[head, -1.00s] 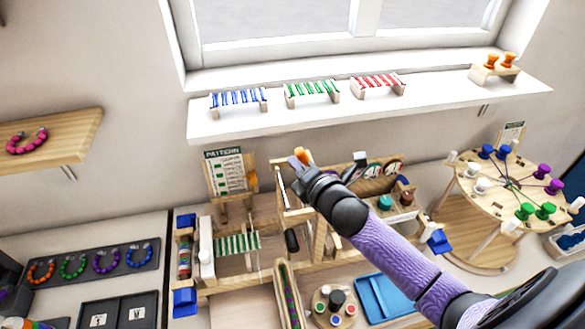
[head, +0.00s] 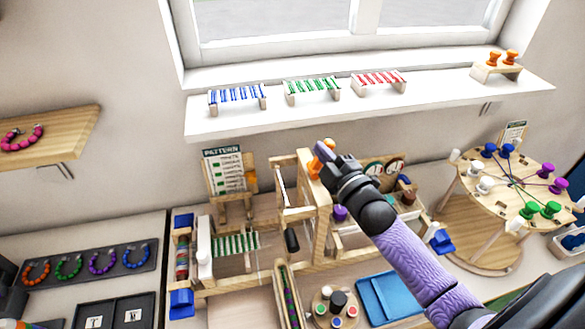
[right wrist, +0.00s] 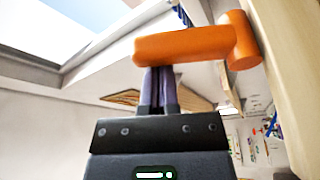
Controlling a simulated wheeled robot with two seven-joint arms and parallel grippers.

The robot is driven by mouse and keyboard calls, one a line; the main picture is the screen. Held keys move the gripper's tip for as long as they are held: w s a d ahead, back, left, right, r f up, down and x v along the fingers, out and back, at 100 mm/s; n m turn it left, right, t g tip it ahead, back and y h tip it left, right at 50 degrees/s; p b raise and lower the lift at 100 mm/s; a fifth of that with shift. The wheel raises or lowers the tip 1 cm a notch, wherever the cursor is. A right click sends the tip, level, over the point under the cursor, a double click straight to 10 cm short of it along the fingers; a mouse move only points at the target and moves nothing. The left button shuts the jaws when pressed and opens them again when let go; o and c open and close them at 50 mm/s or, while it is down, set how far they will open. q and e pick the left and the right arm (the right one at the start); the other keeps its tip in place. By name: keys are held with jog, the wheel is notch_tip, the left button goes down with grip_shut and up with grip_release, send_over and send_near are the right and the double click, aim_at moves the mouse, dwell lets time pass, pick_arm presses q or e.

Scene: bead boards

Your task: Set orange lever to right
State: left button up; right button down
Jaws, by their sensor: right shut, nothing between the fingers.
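The orange lever (head: 317,164) is at the top of the wooden loom-like frame (head: 321,215) in the head view, partly hidden by my right gripper. In the right wrist view the lever (right wrist: 185,46) is a rounded orange bar with a thick round hub at its right end, beside a pale wooden post (right wrist: 273,80). My right gripper (head: 328,158) is shut and empty at the lever. In the right wrist view its purple-grey fingers (right wrist: 158,80) reach the bar's lower edge and their tips are hidden by it; I cannot tell if they touch. My left gripper is not in view.
A pattern card (head: 225,170) stands left of the frame. Dials (head: 390,170) and a purple knob (head: 340,213) are to the right, near my arm. The round peg table (head: 510,190) is further right. The shelf (head: 420,100) with small racks runs above.

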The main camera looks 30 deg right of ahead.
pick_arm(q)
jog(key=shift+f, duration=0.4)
pick_arm(e)
jog(key=shift+s+d+f+m+h, duration=0.15)
jog(key=shift+d+m+h, duration=0.25)
jog(key=shift+m, duration=0.7)
pick_arm(q)
jog(key=shift+b, duration=0.3)
pick_arm(e)
jog(key=shift+d+t, duration=0.1)
jog(key=shift+t, duration=0.2)
